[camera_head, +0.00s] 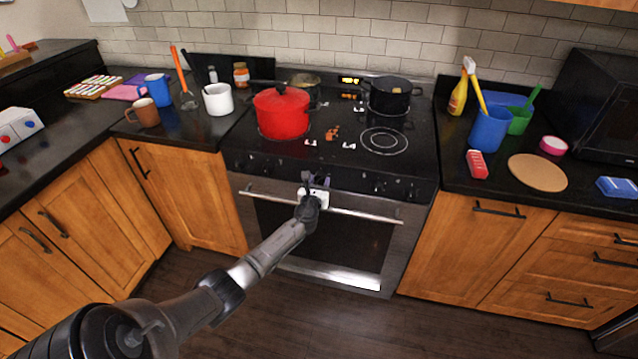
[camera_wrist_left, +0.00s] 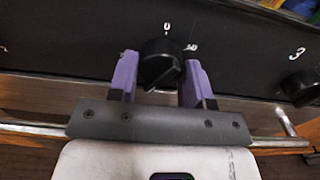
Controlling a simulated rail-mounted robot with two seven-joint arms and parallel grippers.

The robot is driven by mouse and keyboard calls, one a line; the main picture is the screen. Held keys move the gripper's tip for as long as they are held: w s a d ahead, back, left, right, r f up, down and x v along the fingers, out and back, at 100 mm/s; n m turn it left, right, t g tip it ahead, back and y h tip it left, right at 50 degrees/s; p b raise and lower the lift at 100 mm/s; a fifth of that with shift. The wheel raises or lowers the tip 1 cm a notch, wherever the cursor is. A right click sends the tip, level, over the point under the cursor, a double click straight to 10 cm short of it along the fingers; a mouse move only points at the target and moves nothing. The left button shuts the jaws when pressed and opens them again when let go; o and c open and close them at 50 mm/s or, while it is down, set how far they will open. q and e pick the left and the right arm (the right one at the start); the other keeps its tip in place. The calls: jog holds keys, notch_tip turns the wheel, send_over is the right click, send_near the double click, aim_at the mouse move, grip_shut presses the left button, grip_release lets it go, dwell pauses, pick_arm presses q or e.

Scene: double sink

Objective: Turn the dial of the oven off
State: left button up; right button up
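The oven (camera_head: 325,240) stands in the middle of the counter, with a row of black dials on its black front panel. My left gripper (camera_head: 316,180) is at the middle of this panel, above the oven handle. In the left wrist view, a round black dial (camera_wrist_left: 160,62) lies between the two purple fingers of the left gripper (camera_wrist_left: 160,80). The fingers are apart, one on each side of the dial, with narrow gaps seeming to show. A white 0 mark is above the dial and a 50 mark at its upper right. The dial's exact setting is unclear. My right gripper is not in view.
The oven handle (camera_head: 365,215) runs just below the panel. Another dial (camera_wrist_left: 300,88) is to the right in the left wrist view. A red pot (camera_head: 281,112) and a black pot (camera_head: 390,98) stand on the stove. The floor before the oven is clear.

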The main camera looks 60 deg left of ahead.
pick_arm(q)
jog(key=c, duration=0.4)
jog(key=shift+o, duration=0.2)
